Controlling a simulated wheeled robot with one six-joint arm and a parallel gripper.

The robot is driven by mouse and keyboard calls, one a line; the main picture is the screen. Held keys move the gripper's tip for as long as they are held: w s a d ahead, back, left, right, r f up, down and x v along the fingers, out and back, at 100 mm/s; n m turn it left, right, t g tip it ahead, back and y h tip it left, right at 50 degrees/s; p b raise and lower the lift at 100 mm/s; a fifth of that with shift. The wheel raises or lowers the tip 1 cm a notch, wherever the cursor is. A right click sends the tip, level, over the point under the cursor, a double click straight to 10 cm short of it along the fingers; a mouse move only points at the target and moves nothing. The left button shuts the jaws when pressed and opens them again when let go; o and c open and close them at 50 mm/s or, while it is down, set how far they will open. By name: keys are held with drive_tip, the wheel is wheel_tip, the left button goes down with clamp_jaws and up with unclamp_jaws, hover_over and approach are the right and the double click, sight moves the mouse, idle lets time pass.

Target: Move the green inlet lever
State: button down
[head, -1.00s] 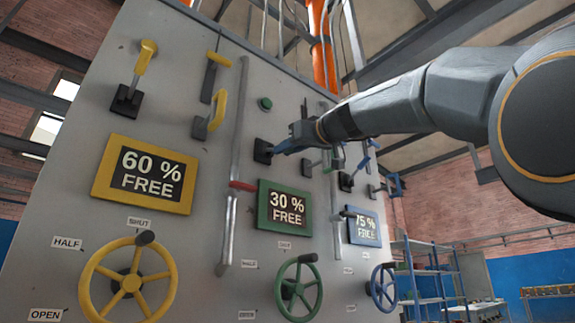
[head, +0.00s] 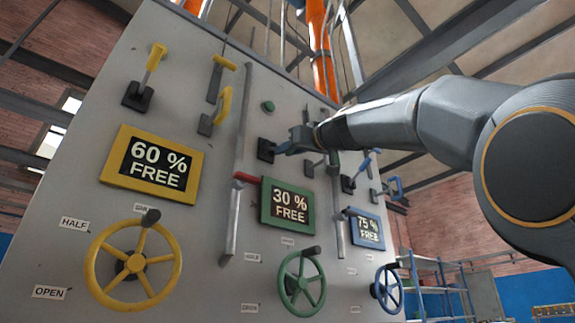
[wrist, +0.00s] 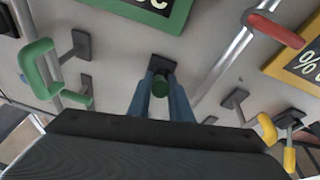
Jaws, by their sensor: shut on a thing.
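The green inlet lever sits above the green-framed "30 % FREE" display (head: 290,205). Its black base (head: 266,149) shows in the head view, but its handle is hidden by my gripper there. My gripper (head: 281,148) reaches in from the right, against the lever. In the wrist view the lever's green grip (wrist: 160,86) lies between the two blue fingers of my gripper (wrist: 161,92), which are shut on it. The black base of the lever (wrist: 162,65) shows just beyond the fingertips.
A yellow lever (head: 207,122) and a vertical pipe (head: 241,130) stand left of my gripper. Blue levers (head: 358,172) are close on its right. A green handwheel (head: 302,280) is below. In the wrist view a green handle (wrist: 38,68) is at left.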

drive_tip(key=shift+f, duration=0.1)
drive_tip(key=c, duration=1.6)
unclamp_jaws()
drive_tip(key=b+v, duration=0.3)
drive_tip(key=v, duration=0.4)
drive_tip(key=shift+s+d, duration=0.2)
drive_tip(key=shift+s, duration=0.1)
